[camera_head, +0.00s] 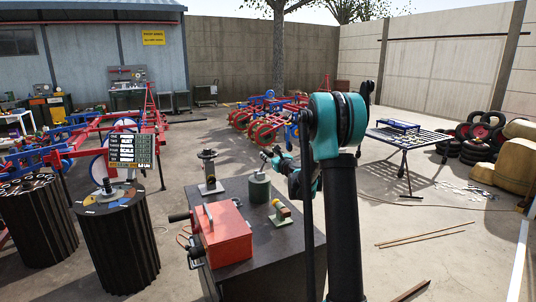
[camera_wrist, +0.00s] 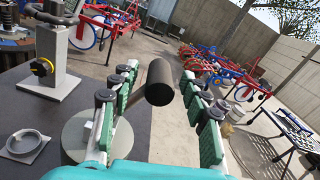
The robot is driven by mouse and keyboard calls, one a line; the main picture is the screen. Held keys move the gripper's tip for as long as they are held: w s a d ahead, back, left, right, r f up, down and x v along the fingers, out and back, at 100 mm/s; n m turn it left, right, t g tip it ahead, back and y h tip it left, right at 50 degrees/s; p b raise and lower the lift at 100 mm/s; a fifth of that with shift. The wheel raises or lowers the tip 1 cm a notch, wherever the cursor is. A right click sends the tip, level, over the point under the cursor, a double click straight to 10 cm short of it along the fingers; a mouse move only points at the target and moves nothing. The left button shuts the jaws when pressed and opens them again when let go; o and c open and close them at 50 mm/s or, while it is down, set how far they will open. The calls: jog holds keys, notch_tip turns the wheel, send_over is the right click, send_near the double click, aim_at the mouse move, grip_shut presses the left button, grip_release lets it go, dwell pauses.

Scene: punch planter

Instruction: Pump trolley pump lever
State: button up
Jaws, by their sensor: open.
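The trolley (camera_head: 268,242) has a dark top and stands in front of me, with a green-grey cylinder (camera_head: 258,188) on it. In the wrist view, a dark cylindrical grip (camera_wrist: 160,82), which looks like the pump lever's end, shows between the two rows of fingers. My gripper (camera_wrist: 160,95) is open, with green pads on both sides of the grip; contact cannot be told. In the head view my gripper (camera_head: 275,156) is just above the cylinder, and the lever is hard to make out there. A grey round top (camera_wrist: 88,138) lies below the fingers.
Dark ribbed drums (camera_head: 118,245) are at left. A slatted table (camera_head: 408,139) is at right. Concrete floor around it is partly clear.

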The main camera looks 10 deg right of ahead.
jog(key=shift+x, duration=0.9)
grip_shut()
